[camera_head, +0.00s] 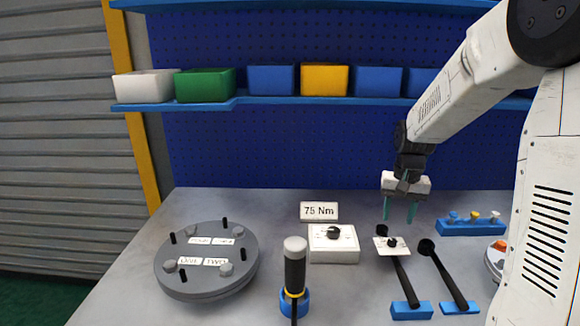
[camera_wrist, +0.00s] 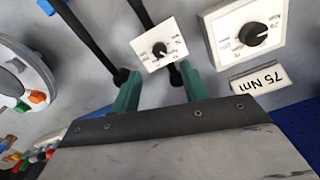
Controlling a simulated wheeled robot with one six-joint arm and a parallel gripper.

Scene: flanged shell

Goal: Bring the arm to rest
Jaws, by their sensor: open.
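My arm comes in from the right in the head view. My gripper (camera_head: 401,210) points down above the bench with its teal fingers apart and nothing between them. It hangs above a small white dial plate (camera_head: 392,245), which sits at the head of a black wrench (camera_head: 403,279). In the wrist view my gripper (camera_wrist: 159,95) shows both fingers spread, with the dial plate (camera_wrist: 158,48) beyond the tips. The fingers look apart from the plate. The height of the gap is hard to tell.
A second black wrench (camera_head: 446,277) lies to the right. A white dial box (camera_head: 333,244) with a 75 Nm sign (camera_head: 319,211) stands to the left. A black tool (camera_head: 295,268) stands upright in front. A grey flanged disc (camera_head: 206,261) is at left, and a blue bit rack (camera_head: 470,227) at right.

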